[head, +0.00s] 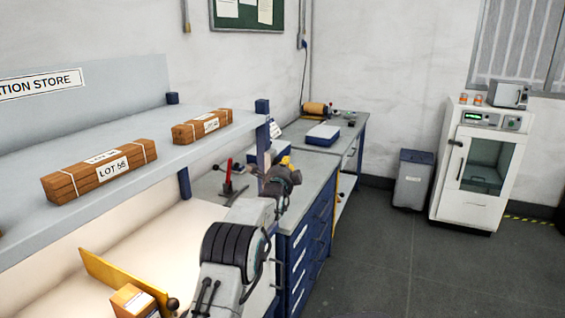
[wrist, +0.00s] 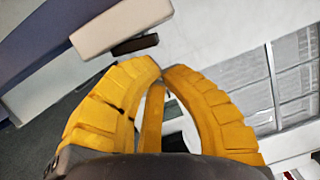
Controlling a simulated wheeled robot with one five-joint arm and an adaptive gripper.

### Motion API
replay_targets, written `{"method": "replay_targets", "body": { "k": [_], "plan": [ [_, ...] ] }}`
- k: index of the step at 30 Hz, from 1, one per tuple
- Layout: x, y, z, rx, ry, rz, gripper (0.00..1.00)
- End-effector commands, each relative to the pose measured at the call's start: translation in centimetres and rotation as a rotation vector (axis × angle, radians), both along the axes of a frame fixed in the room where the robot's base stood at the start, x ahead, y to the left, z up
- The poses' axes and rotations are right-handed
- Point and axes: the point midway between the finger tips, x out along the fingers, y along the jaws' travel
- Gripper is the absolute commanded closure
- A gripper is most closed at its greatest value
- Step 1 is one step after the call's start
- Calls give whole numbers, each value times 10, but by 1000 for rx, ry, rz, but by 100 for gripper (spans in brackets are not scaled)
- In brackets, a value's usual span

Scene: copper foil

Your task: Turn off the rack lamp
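The rack (head: 110,150) with its grey shelf stands at the left in the head view. Warm light falls on the white panel below the shelf. No lamp body or switch can be made out there. My gripper (head: 289,165) is at the end of my arm, beyond the rack's right end post and above the bench. In the wrist view my gripper's yellow fingers (wrist: 163,66) curve together with their tips nearly touching. Nothing shows between the tips.
Wooden bundles labelled LOT (head: 100,173) lie on the shelf. A bin (head: 412,182) and white oven (head: 480,165) stand at the back right. The floor before them is clear.

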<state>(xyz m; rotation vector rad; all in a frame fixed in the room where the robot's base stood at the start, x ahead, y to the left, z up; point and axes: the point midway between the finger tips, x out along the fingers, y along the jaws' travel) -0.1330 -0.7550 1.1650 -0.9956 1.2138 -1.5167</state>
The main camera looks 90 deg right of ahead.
Motion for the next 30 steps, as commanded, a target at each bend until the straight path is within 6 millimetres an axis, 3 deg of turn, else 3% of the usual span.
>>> {"method": "replay_targets", "body": {
  "k": [30],
  "plan": [
    [0,-2,2,12,24,-1,100]
  ]
}}
